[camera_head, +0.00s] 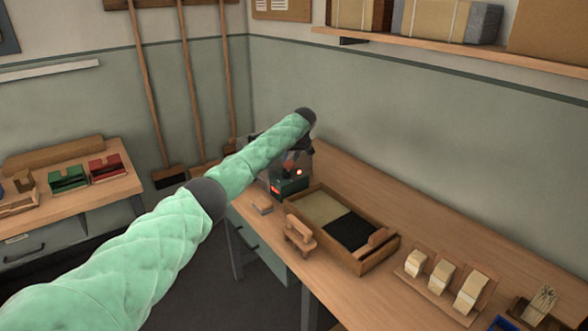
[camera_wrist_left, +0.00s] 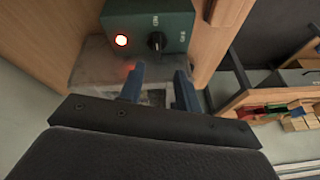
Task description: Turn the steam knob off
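The steam knob (camera_wrist_left: 156,42) is a small black dial on the face of a dark green box (camera_wrist_left: 178,18). In the head view the green box (camera_head: 291,187) stands at the far end of the workbench, partly hidden by my left arm. My left gripper (camera_wrist_left: 159,80) has its two dark fingers apart with nothing held between them. The fingers point toward the knob, and a gap shows between them and it. My right gripper is in neither view.
A wooden tray (camera_head: 302,207) with a pale and a black section lies beside the box. A wooden block tool (camera_head: 299,235) and a brush-block rack (camera_head: 437,300) are nearer on the bench. Broom handles (camera_head: 189,80) lean against the wall behind. A side table (camera_head: 80,202) stands left.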

